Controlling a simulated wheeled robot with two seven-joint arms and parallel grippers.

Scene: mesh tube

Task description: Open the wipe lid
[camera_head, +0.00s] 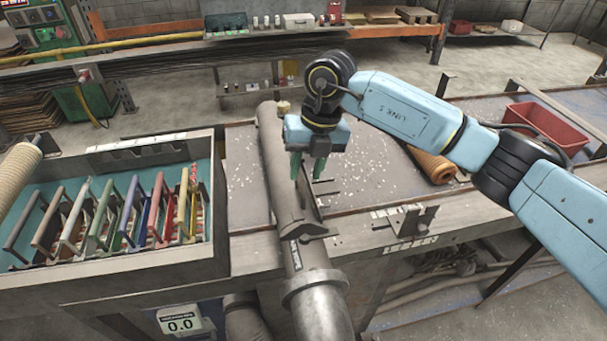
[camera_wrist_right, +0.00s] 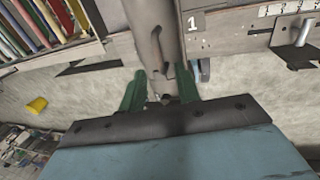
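A long grey tube (camera_head: 268,140) lies across the bench, with a hinged-looking grey plate (camera_head: 302,231) and a narrow dark upright piece (camera_head: 309,203) near its front end. This may be the wipe lid; no part is clearly marked as one. My right gripper (camera_head: 308,176) hangs fingers-down just above and beside the tube, its two green fingers apart. In the right wrist view the gripper (camera_wrist_right: 162,76) shows a gap between its fingers, with the grey tube (camera_wrist_right: 152,22) beyond them. Whether a finger touches the tube or plate is unclear. My left gripper is not in view.
A bin (camera_head: 218,190) of coloured frames stands at the left. A flanged grey pipe (camera_head: 316,285) runs toward the front. A metal bracket (camera_head: 408,224) stands right of the tube, with a brown roll (camera_head: 432,165) behind it. A red crate (camera_head: 545,128) sits far right.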

